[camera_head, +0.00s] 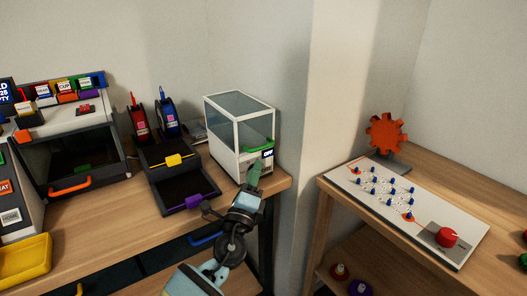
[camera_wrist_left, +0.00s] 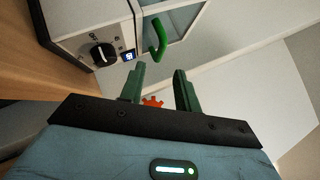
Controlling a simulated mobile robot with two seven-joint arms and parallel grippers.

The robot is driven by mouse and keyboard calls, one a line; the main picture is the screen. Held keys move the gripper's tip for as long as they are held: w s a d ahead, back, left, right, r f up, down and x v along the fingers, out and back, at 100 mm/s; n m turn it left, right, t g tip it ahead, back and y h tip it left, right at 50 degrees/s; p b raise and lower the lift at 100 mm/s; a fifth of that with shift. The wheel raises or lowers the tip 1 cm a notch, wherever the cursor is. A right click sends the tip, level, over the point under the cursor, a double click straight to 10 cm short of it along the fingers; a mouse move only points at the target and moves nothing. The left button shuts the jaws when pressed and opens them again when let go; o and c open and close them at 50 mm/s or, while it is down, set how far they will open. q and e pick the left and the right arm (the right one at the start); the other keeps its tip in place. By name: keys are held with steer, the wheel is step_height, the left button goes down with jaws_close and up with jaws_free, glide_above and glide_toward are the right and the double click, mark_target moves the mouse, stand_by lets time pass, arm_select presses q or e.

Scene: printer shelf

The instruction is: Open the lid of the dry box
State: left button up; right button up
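The dry box (camera_head: 222,138) is a white-framed box with clear panels at the right end of the left table. Its lid looks shut. A green handle (camera_head: 258,146) is on its front, above a small panel with a display. In the left wrist view the handle (camera_wrist_left: 158,38) lies just beyond the fingertips, near a black knob (camera_wrist_left: 103,54). My left gripper (camera_head: 255,168) is just in front of and below the handle. In the left wrist view its green fingers (camera_wrist_left: 160,70) are apart with nothing between them, and do not touch the handle. My right gripper is out of view.
Left of the dry box stand dark trays with a yellow handle (camera_head: 174,160) and a purple handle (camera_head: 195,201), and a printer with an orange handle (camera_head: 70,187). A wall corner is close on the right. Another table holds a peg board (camera_head: 400,212) and an orange gear (camera_head: 385,134).

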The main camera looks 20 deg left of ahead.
arm_select(q)
steer(key=x, duration=0.7)
steer(key=shift+w, duration=0.25)
jaws_close()
